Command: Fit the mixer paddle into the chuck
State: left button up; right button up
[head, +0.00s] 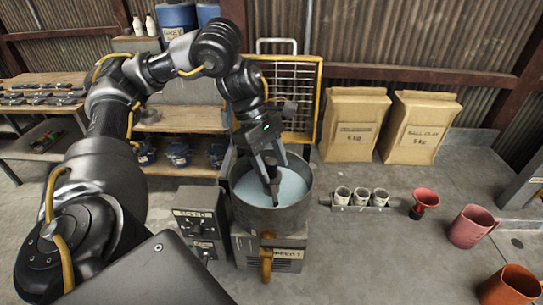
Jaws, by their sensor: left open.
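My left gripper (272,182) points down over a round metal pot (249,214) filled with pale blue liquid (292,187). Its jaws are open. A dark upright piece (271,170) shows between and beside the fingers, above the liquid. I cannot tell whether it is the chuck or part of the mixer paddle, nor whether the fingers touch it. No separate paddle can be made out. My right gripper is not in view.
The pot stands on a machine base (285,254) beside a grey control box (203,225). To its right are a rack of cups (361,208), a red funnel (424,204), jugs (470,227) and two paper sacks (352,125). Shelves (185,120) stand at back left.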

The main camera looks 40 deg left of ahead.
pick_arm(q)
jog(key=shift+o, duration=0.6)
jog(key=p+v, duration=0.5)
jog(key=v, duration=0.5)
jog(key=shift+a+r, duration=0.15)
jog(key=shift+r, duration=0.25)
